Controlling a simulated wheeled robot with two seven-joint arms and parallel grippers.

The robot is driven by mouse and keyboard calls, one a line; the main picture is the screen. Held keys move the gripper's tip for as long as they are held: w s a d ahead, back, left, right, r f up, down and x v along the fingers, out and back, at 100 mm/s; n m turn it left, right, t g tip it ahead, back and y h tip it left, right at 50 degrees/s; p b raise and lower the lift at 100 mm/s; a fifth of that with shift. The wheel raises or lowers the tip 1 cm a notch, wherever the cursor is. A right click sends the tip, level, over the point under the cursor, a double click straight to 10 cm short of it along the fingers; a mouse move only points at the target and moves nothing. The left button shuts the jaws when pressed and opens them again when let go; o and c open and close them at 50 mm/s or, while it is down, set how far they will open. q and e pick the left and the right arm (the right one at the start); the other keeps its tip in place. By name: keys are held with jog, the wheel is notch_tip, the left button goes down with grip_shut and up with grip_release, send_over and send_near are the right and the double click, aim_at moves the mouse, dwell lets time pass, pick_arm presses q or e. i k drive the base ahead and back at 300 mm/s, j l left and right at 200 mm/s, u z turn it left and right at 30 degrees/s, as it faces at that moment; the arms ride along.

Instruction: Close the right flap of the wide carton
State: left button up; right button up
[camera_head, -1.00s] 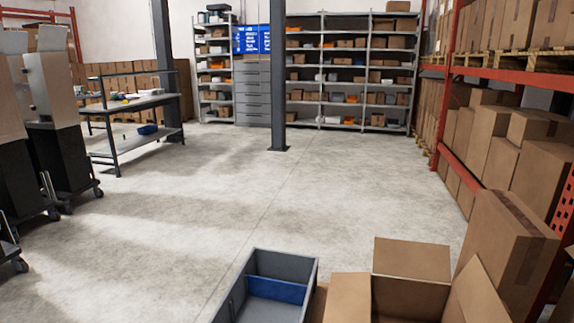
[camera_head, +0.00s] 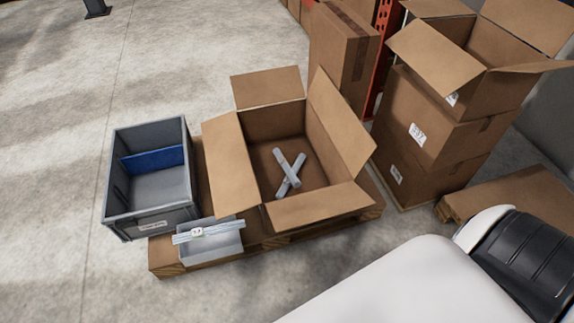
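The wide carton (camera_head: 255,128) stands open on a wooden pallet in the head view. Its right flap (camera_head: 340,122) stands up and leans outward to the right. The left flap (camera_head: 231,162), the far flap (camera_head: 267,88) and the near flap (camera_head: 318,206) are also open. Two crossed grey bars (camera_head: 289,172) lie inside on the carton's floor. Neither gripper shows in the head view.
A grey crate (camera_head: 115,190) with a blue divider and a small grey bin (camera_head: 212,246) with pale strips across it stand left of the carton. The pallet (camera_head: 160,264) is beneath. Stacked cartons (camera_head: 440,120) stand close on the right, a tall closed carton (camera_head: 337,60) behind.

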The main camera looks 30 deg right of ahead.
aim_at(289, 213)
jog(key=i+z, duration=0.1)
jog(key=z, duration=0.4)
jog(key=i+z, duration=0.1)
jog(key=z, duration=0.4)
jog(key=i+j+z, duration=0.1)
jog(key=z, duration=0.4)
